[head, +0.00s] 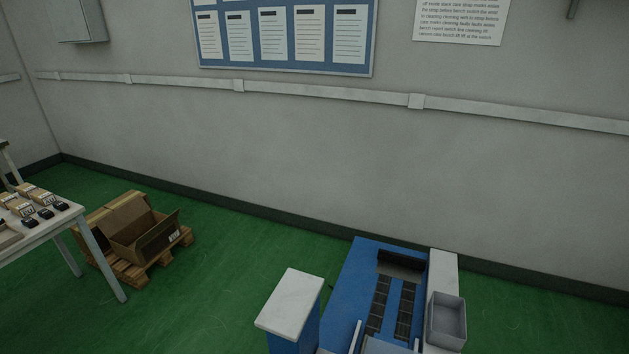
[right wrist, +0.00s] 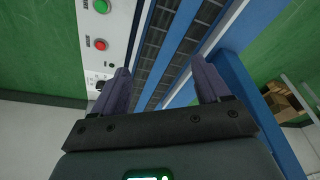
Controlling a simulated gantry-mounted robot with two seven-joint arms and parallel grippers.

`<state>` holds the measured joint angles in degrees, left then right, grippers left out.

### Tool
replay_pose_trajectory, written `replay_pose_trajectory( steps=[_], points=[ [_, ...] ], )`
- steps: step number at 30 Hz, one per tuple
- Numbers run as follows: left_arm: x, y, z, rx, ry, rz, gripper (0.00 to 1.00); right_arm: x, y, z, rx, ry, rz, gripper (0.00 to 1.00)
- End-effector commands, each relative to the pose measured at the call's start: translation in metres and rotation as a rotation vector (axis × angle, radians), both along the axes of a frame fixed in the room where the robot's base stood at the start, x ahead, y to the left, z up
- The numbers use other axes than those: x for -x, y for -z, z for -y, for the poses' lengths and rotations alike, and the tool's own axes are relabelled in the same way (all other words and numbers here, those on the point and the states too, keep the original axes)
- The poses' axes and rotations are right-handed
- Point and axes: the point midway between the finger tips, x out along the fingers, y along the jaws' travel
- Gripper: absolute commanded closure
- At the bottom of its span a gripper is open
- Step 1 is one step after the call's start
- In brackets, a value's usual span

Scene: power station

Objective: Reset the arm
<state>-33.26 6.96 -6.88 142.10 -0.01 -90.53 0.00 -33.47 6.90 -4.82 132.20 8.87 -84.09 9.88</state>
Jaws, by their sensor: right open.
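My right gripper (right wrist: 160,90) shows in the right wrist view with its two fingers spread apart. Nothing is between the fingers. Beyond it lies a blue machine with dark conveyor tracks (right wrist: 152,50). A white panel (right wrist: 108,25) with a green button (right wrist: 102,6) and a red button (right wrist: 101,44) is just left of the fingers in that view. In the head view the blue machine (head: 348,285) stands at the bottom, right of centre. Neither gripper shows in the head view, and my left gripper is not in view.
A white-topped blue stand (head: 290,300) is left of the machine, and a grey bin (head: 446,318) is on its right side. A table (head: 60,226) with small boxes stands at far left. An open cardboard box (head: 140,232) lies on a pallet (head: 150,268). Green floor (head: 215,290) is clear between.

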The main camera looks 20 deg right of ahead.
Motion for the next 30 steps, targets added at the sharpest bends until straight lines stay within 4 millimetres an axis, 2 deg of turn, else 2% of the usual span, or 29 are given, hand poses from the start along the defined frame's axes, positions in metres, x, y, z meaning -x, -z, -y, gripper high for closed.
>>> replay_pose_trajectory(
  steps=[1,5,6,7,9,17,24,30],
  points=[
    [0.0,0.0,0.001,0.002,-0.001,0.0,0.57,-0.004,-0.02,-0.012,-0.006,-0.062,0.032,0.24],
    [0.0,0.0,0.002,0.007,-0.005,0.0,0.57,-0.006,-0.067,-0.035,0.012,-0.249,0.095,0.24],
    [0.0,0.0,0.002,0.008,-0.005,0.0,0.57,0.0,-0.069,-0.036,0.045,-0.351,0.062,0.24],
    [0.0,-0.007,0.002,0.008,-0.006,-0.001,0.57,0.002,-0.074,-0.035,0.051,-0.372,0.052,0.24],
    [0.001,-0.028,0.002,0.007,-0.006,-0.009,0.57,0.001,-0.097,-0.035,0.049,-0.359,0.055,0.24],
    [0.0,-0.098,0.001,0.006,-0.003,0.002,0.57,0.0,-0.162,-0.034,0.047,-0.353,0.055,0.24],
    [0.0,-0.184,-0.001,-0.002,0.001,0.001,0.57,0.0,-0.248,-0.034,0.048,-0.351,0.055,0.24],
    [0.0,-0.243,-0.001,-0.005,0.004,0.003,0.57,0.0,-0.307,-0.034,0.047,-0.35,0.055,0.24]
  ],
)
